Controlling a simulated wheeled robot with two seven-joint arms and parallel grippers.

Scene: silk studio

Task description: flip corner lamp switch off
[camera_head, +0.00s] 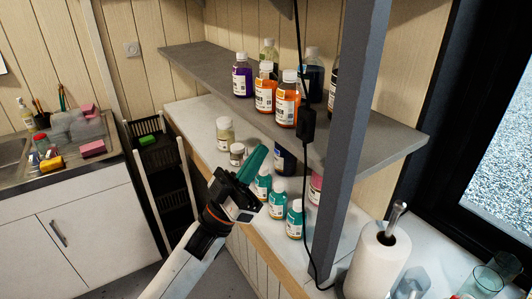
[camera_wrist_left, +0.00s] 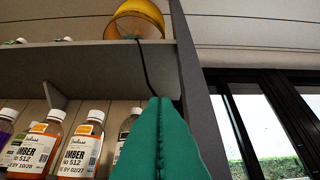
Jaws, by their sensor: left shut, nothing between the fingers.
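A black inline switch (camera_head: 308,125) hangs on a dark cord in front of the grey shelf, left of the grey post. Its rocker position is too small to tell. My left gripper (camera_head: 262,152) has green fingers, shut and empty, below and left of the switch and apart from it. In the left wrist view the shut fingers (camera_wrist_left: 160,105) point up toward the shelf. A yellow ring-shaped lamp (camera_wrist_left: 134,20) sits on the upper shelf there, with a dark cord (camera_wrist_left: 145,65) running down behind the fingers. The switch is not visible in that view. My right gripper is in neither view.
Orange and purple bottles (camera_head: 265,92) stand on the grey shelf (camera_head: 205,62). Teal bottles (camera_head: 295,218) stand on the counter below, close to my left gripper. The grey post (camera_head: 345,150) rises right of the cord. A paper towel roll (camera_head: 375,265) stands front right.

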